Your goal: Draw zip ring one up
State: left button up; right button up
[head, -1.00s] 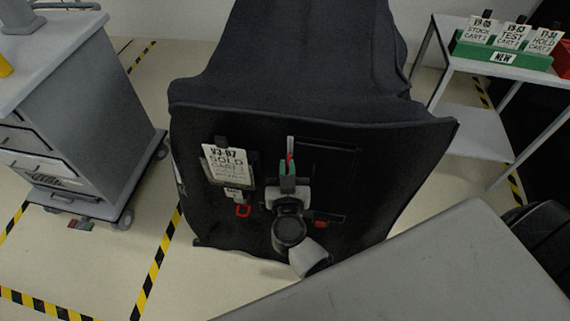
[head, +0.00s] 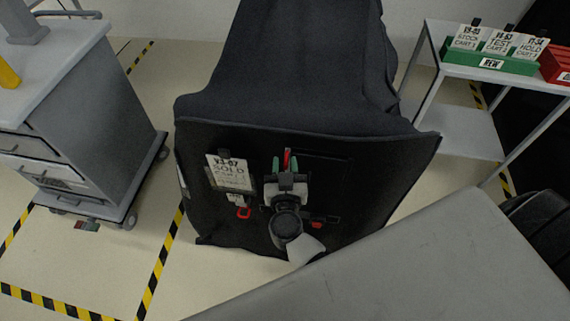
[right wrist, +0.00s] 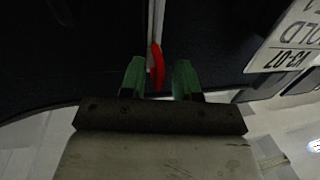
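The black covered cart (head: 330,190) stands in the middle of the head view. A red zip ring (head: 287,158) hangs at a pale vertical zip line on its front panel. In the right wrist view the red ring (right wrist: 157,66) shows in front of the gap between my fingertips. My right gripper (head: 288,166) has green fingertips, which stand apart on either side of the ring. In the right wrist view the gripper (right wrist: 159,78) is open, with visible space between the ring and the fingers. No ring number can be read. My left gripper is out of view.
A white sign (head: 228,172) and a red ring (head: 243,213) are left of my gripper on the panel. A grey drawer cart (head: 95,130) stands left. A side table (head: 460,130) with a green sign box (head: 490,62) stands right. Taped floor lies between.

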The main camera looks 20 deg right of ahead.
jog(key=shift+s+a+f, duration=0.1)
jog(key=shift+s+a, duration=0.1)
jog(key=shift+s, duration=0.35)
jog(key=b+v, duration=0.1)
jog(key=v, duration=0.8)
jog(key=shift+s+a+b, duration=0.15)
jog(key=shift+s+b, duration=0.2)
jog(key=s+a+f+n+g+y, duration=0.25)
jog(key=f+n+y, duration=0.2)
jog(key=f, duration=0.95)
jog(key=s+a+f+n+g+y, duration=0.1)
jog(key=s+f+n+g+y, duration=0.3)
jog(key=f, duration=1)
jog(key=s+d+f+g, duration=0.3)
jog(key=s+d+f, duration=0.1)
jog(key=s, duration=0.3)
jog(key=s+d+f+m+g+h, duration=0.1)
jog(key=s+d+f+g, duration=0.2)
jog(key=s+f, duration=0.3)
jog(key=s+d+f+g, duration=0.3)
jog(key=s+d+f, duration=0.3)
jog(key=s, duration=0.2)
jog(key=shift+s, duration=0.2)
